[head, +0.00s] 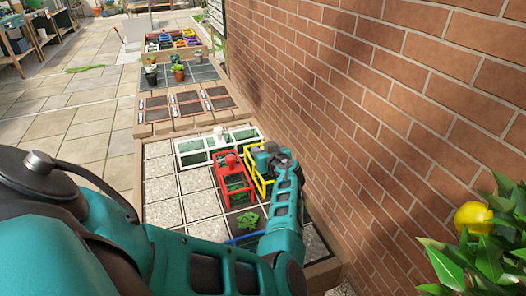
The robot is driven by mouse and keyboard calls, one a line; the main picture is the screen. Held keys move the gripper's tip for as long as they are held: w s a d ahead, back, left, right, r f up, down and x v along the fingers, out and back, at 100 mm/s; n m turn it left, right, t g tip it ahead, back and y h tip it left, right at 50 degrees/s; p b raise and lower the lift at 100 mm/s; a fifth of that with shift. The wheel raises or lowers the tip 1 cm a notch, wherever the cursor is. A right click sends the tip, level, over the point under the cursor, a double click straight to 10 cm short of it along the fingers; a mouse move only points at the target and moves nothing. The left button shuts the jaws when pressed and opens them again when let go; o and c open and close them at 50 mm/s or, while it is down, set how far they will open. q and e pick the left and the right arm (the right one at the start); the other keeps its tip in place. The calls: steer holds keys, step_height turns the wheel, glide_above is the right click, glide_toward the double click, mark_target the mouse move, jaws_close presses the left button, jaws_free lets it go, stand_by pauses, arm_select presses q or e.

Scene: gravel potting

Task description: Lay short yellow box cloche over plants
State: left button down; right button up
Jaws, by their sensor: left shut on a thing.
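The short yellow box cloche (252,179) is an open yellow frame at the right of the gridded planting bed, beside the red cloche. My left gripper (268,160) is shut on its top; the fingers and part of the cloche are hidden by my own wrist. I cannot tell whether the cloche rests on the bed or hangs just above it. A green plant (247,220) shows uncovered in a dark cell in front of it. My right gripper is not in view.
A red box cloche (219,171) with a red knob stands over plants just left of the yellow one. A white cloche (191,153) stands behind. A blue frame edge (243,239) shows in front. A brick wall (370,110) closes the right side; pale gravel cells (163,190) lie left.

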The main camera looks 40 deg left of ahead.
arm_select(q)
steer(key=shift+d, duration=0.1)
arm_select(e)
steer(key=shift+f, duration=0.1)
arm_select(q)
steer(key=shift+f, duration=0.1)
steer(key=c, duration=0.8)
jaws_free()
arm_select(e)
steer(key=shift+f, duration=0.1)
arm_select(q)
steer(key=shift+o, duration=0.2)
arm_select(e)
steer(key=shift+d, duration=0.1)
